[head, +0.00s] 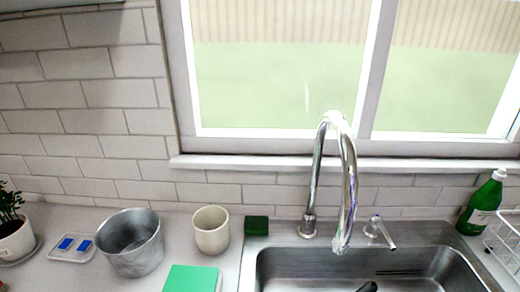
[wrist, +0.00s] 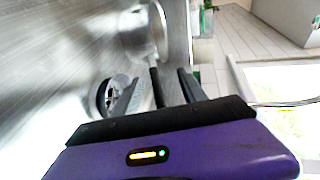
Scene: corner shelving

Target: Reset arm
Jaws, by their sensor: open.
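My gripper (wrist: 172,82) shows in the wrist view, with its purple body at the bottom and dark fingers reaching up the picture. Its fingers are apart and nothing shows between them. Brushed metal of the sink (wrist: 50,60) fills the left of that view, and the round drain (wrist: 108,97) lies just left of the fingers. In the head view the sink (head: 300,262) is at the bottom right. A small dark shape (head: 368,287) shows at its bottom edge, and I cannot tell what it is. Most of my arm is out of the head view.
A chrome faucet (head: 349,190) rises over the sink, with a lever (head: 379,232) beside it. A metal pot (head: 131,250), a cream cup (head: 211,235), a green sponge (head: 256,225) and a green box (head: 190,279) stand left. A green bottle (head: 482,205) and white rack (head: 505,240) stand right.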

